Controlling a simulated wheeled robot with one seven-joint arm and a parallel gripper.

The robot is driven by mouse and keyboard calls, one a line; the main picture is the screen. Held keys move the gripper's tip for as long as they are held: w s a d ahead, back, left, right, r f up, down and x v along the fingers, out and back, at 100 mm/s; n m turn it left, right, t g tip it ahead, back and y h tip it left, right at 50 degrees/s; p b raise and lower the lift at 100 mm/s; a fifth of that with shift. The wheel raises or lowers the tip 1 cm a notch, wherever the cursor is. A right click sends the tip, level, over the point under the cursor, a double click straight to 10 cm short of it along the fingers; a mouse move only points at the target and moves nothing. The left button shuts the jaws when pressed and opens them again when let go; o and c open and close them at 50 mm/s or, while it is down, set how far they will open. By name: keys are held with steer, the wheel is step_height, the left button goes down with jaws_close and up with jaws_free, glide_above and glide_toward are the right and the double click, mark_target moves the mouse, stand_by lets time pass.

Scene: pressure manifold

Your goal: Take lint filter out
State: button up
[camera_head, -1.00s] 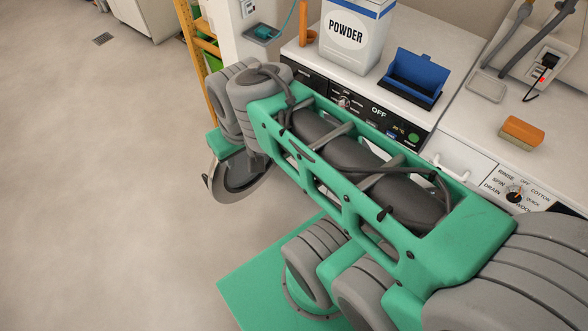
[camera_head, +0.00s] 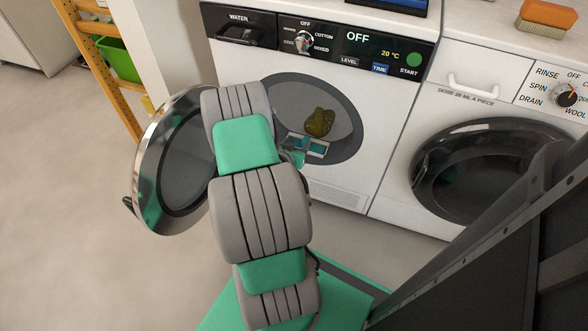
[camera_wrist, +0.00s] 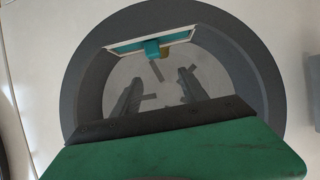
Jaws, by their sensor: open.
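The lint filter (camera_head: 313,148) is a teal panel with a pale frame in the lower rim of the left machine's round opening. In the wrist view the lint filter (camera_wrist: 118,49) shows as a wide slot with a teal tab (camera_wrist: 152,50) at its middle. My gripper (camera_wrist: 160,88) is open and empty, its two dark fingers apart and pointing at the filter, with a gap between them and the tab. In the head view my arm hides most of the gripper. The dryer (camera_head: 340,85) has its round door (camera_head: 165,165) swung open to the left.
An olive cloth-like lump (camera_head: 320,122) lies inside the drum. A second machine with a closed dark door (camera_head: 470,165) stands to the right. A shelf with a green bin (camera_head: 118,60) is at left. Open floor lies at left.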

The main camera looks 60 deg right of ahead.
mark_target(305, 141)
steer(key=shift+h, duration=0.3)
steer(key=d+f+b, duration=0.1)
steer(key=d+f, duration=0.1)
steer(key=d+f+b, duration=0.1)
steer(key=d+f, duration=0.1)
steer(key=d, duration=0.1)
steer(key=d+f+b, duration=0.1)
steer(key=d+f, duration=0.1)
steer(key=shift+w+d+f+b, duration=0.1)
steer(key=shift+w+d+b, duration=0.1)
steer(key=shift+d+b, duration=0.1)
steer(key=shift+c, duration=0.4)
jaws_close()
stand_by(0.4)
